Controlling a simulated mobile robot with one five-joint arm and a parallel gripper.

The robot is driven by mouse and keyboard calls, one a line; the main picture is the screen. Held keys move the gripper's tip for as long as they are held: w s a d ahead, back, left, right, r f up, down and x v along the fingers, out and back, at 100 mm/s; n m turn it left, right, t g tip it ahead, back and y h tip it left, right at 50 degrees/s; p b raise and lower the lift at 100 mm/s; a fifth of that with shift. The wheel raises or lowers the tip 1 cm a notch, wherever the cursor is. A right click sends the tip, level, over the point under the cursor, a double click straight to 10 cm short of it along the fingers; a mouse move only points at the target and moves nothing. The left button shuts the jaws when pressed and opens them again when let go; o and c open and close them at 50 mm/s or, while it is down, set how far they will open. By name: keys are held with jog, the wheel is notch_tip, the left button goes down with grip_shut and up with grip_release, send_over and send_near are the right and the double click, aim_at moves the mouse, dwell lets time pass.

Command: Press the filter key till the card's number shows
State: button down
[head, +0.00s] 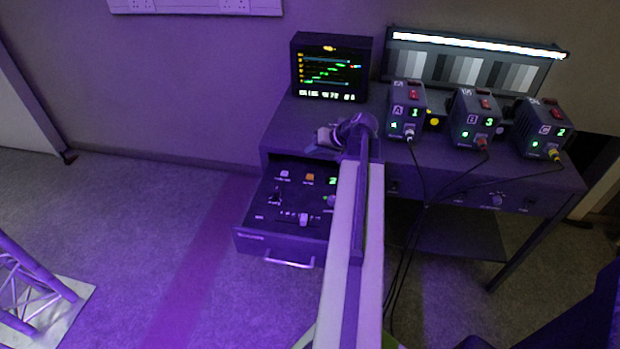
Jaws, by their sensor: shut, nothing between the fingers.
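An open drawer (252,236) holds a dark control panel with small controls. On it are a pale square key (284,173) and an orange key (310,177); their labels are too small to read, so I cannot tell which is the filter key. A green digit (332,181), seemingly a 2, glows to their right, partly beside my arm. My gripper (325,138) is shut and empty, above the back of the drawer near the desk's front edge, apart from the keys. My arm hides the drawer's right part. I cannot make out a card.
A monitor (332,68) with green traces stands at the desk's back left. Three boxes, A (405,112), B (474,120) and C (543,128), show 1, 3 and 2, with cables hanging down. A lit grey chart (465,68) stands behind. A truss (30,285) stands lower left.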

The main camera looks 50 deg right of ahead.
aim_at(312, 178)
jog(key=shift+f, duration=0.15)
notch_tip(312, 178, down, 8)
jog(key=b, duration=0.8)
jog(key=shift+f+b, duration=0.25)
jog(key=shift+b, duration=0.15)
dwell(1.2)
jog(key=shift+f+b, duration=0.45)
jog(key=shift+f+b, duration=0.35)
dwell(0.4)
jog(key=shift+r+p, duration=0.8)
